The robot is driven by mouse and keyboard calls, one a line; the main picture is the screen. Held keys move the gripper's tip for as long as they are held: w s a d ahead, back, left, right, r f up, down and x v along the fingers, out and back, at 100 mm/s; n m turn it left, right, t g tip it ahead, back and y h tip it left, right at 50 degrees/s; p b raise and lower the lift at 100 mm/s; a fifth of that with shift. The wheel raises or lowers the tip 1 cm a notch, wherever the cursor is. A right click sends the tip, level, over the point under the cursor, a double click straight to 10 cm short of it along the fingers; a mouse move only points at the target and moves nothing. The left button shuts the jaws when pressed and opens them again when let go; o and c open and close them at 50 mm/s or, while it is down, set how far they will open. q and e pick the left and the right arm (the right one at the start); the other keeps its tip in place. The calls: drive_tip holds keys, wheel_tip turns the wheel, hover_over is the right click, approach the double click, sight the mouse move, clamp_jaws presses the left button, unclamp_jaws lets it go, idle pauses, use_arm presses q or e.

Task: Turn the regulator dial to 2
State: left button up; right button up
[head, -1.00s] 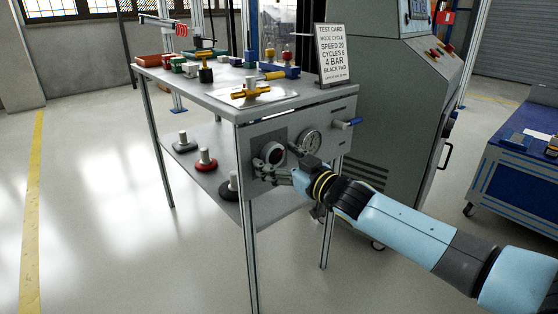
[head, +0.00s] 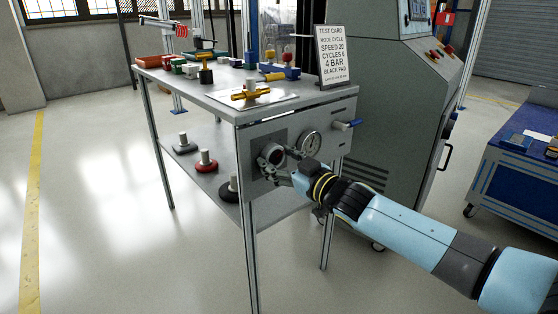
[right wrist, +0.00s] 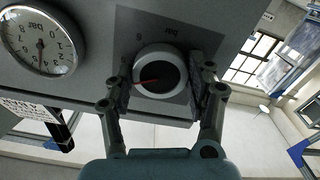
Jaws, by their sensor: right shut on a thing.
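The regulator dial (head: 272,154) is a round knob with a pale rim and dark face on the grey front panel of the bench. In the right wrist view the dial (right wrist: 160,72) has a red pointer line on its face, and the panel behind it is marked "bar". My right gripper (head: 272,168) has its fingers on both sides of the dial, and in the right wrist view (right wrist: 160,80) it is shut on it. The pressure gauge (head: 312,143) is right of the dial; it also shows in the right wrist view (right wrist: 40,40). My left gripper is not in view.
A test card (head: 332,54) reading 4 BAR stands on the bench top (head: 222,92) among several small fittings. A grey machine cabinet (head: 395,110) stands behind. Floor on the left is clear.

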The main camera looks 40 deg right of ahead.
drive_tip(key=n, duration=0.7)
drive_tip(key=shift+n, duration=0.9)
drive_tip(key=shift+f+n+b, duration=0.1)
drive_tip(key=shift+n+b, duration=0.25)
drive_tip(key=shift+n, duration=0.95)
drive_tip(key=n+b, duration=0.3)
drive_tip(key=n, duration=0.4)
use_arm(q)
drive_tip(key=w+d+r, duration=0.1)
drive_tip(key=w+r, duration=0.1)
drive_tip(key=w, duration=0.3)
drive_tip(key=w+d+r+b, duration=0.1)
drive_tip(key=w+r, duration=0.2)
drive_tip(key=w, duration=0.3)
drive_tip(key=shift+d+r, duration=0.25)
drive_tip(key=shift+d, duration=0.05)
use_arm(e)
drive_tip(key=shift+n, duration=1.4)
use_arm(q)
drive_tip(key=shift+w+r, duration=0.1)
use_arm(e)
drive_tip(key=o, duration=1.2)
drive_tip(key=shift+r, duration=0.2)
